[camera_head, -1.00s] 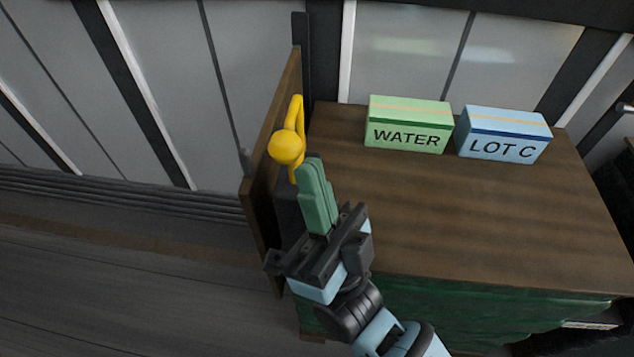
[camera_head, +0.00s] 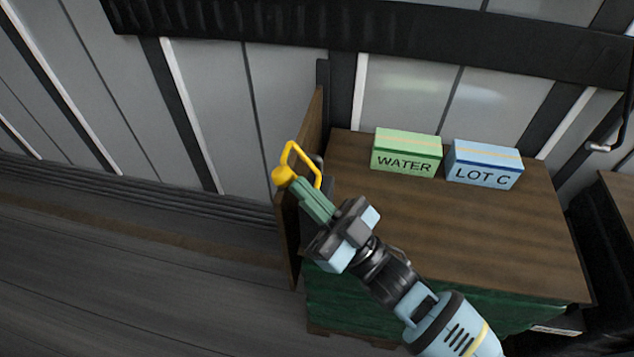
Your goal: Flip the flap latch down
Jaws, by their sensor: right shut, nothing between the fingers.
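The flap latch (camera_head: 301,157) is a yellow bent bar with a round knob (camera_head: 284,175). It is mounted by the brown upright board (camera_head: 312,128) at the left end of the wooden top. My right gripper (camera_head: 298,187) has green fingers, shut with nothing between them. Its fingertips are at the knob's lower right side and overlap it in the picture; I cannot tell whether they touch. The latch's mount is partly hidden behind the fingers. My left gripper is not in view.
A green WATER box (camera_head: 406,153) and a blue LOT C box (camera_head: 483,164) stand at the back of the wooden top (camera_head: 470,235). A grey panelled wall (camera_head: 205,90) stands behind, and open floor (camera_head: 130,270) lies at left.

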